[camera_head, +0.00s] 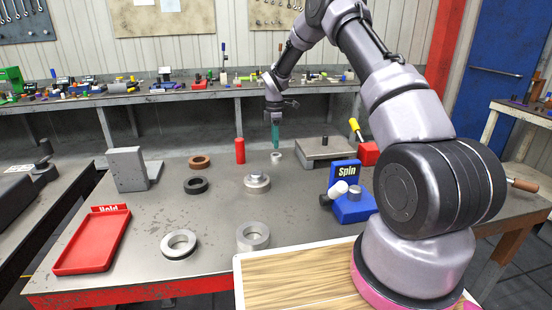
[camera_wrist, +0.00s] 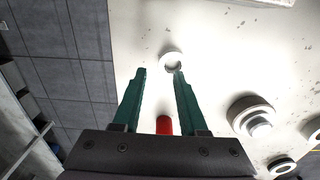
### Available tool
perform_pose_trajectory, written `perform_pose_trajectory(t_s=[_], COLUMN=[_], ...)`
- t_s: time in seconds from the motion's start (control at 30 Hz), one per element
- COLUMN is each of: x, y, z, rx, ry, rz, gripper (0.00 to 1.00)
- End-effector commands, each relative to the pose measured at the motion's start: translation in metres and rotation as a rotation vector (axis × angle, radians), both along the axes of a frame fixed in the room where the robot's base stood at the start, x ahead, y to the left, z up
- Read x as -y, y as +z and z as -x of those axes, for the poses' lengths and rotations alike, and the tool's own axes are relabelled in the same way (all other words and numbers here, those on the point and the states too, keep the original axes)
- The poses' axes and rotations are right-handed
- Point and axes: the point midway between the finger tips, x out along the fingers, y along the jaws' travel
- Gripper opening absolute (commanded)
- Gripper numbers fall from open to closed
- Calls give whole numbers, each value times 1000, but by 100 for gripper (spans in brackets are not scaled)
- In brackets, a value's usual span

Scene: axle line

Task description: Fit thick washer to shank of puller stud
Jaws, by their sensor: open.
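A small pale ring (camera_head: 276,158), which looks like the thick washer, lies on the steel table under my gripper (camera_head: 275,147). In the wrist view the ring (camera_wrist: 164,56) shows just beyond the teal fingertips (camera_wrist: 160,75). The gripper points down, open and empty; nothing is between its fingers. A stepped round metal piece (camera_head: 257,183) with a wide base and a short raised centre stands nearer the front; it also shows at the right in the wrist view (camera_wrist: 240,113). It may be the puller stud, but I cannot tell for sure.
A red cylinder (camera_head: 239,151) stands left of the ring. A grey block (camera_head: 325,148) and blue Spin unit (camera_head: 352,208) are at right. Brown (camera_head: 200,157), black (camera_head: 196,190) and two large grey rings (camera_head: 167,248) (camera_head: 253,246) lie about. A red tray (camera_head: 92,243) sits front left.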

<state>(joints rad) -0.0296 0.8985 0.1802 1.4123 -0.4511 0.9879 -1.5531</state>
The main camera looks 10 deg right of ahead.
Motion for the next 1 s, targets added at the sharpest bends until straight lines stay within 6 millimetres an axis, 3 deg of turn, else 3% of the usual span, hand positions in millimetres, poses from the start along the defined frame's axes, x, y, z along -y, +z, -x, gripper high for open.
perform_pose_trajectory(t_s=[0.23,0.57,0.67,0.7,1.0], x=[0,0,0,0,0], y=[-38,-44,-44,-44,-43], z=[4,3,3,3,3], rx=[-4,-1,-1,-1,-1], ry=[-1,-1,-1,-1,-1], rz=[1,0,0,0,0], gripper=[42,42,4,0,0])
